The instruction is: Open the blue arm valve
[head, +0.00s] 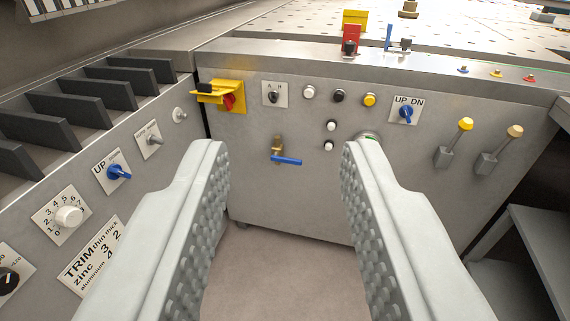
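The blue arm valve (287,161) is a small brass body with a blue lever, on the grey front panel in the middle of the head view. Its lever points to the right and is close to horizontal, tilted slightly down. My gripper (285,150) is open, with its two grey padded fingers apart at the left and right of the view. The valve shows in the gap between the fingers, farther away on the panel. Nothing is between the fingers, and they do not appear to touch the valve.
Above the valve are a yellow-and-red switch (226,99), several push buttons and an UP DN blue knob (406,113). A side panel with a blue knob (118,172) stands at the left. The floor (285,270) below is clear.

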